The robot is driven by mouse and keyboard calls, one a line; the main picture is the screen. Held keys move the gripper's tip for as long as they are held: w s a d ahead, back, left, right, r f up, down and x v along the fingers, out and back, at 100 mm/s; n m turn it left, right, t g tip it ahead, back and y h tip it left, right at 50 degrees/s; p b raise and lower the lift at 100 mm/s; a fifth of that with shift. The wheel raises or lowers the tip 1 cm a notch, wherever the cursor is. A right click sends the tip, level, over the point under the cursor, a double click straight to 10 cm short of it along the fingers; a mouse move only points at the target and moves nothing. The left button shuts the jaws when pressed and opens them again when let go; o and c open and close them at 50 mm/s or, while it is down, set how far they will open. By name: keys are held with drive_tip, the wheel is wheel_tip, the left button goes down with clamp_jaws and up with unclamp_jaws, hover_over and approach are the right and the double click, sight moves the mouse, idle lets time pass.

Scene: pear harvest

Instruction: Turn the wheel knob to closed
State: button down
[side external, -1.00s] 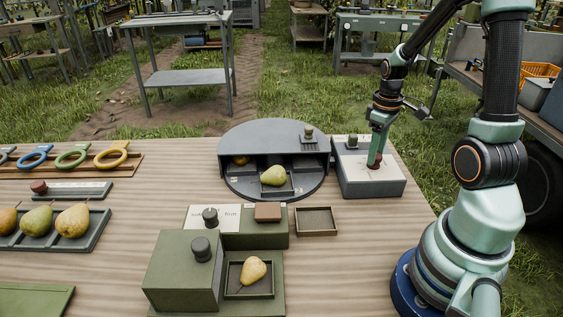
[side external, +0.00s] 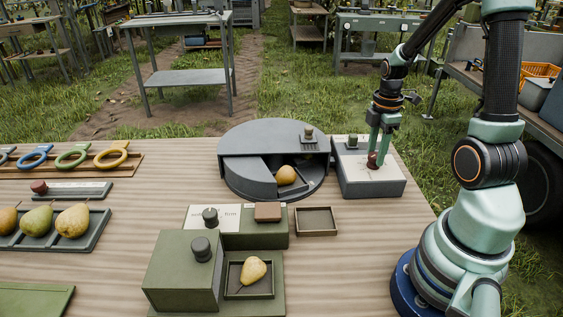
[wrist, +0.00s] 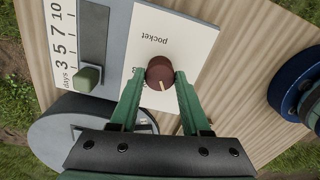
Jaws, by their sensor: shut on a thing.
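The dark red wheel knob (wrist: 159,68) sits on the white "pocket" label (wrist: 185,42) of the grey control box (side external: 372,183). A pale pointer line on the knob points down in the wrist view. My gripper (wrist: 160,78) is shut on the knob, one green finger on each side. In the side view my gripper (side external: 376,157) reaches down onto the box, and the knob is partly hidden by the fingers. The dark grey round wheel (side external: 240,180) stands left of the box. Its front opening shows a solid grey section at left and a yellowish pear (side external: 286,175) at right.
A green slider (wrist: 88,78) beside a days scale lies next to the knob. A green box with black knobs (side external: 180,275), a small empty tray (side external: 316,222) and a tray of pears (side external: 55,240) are on the table.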

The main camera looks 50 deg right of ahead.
sight(376, 155)
drive_tip(key=n, duration=0.6)
drive_tip(key=shift+n, duration=0.3)
idle(0.5)
drive_tip(key=shift+c, duration=1.9)
unclamp_jaws()
wheel_tip(376, 155, up, 12)
drive_tip(key=shift+r, duration=0.1)
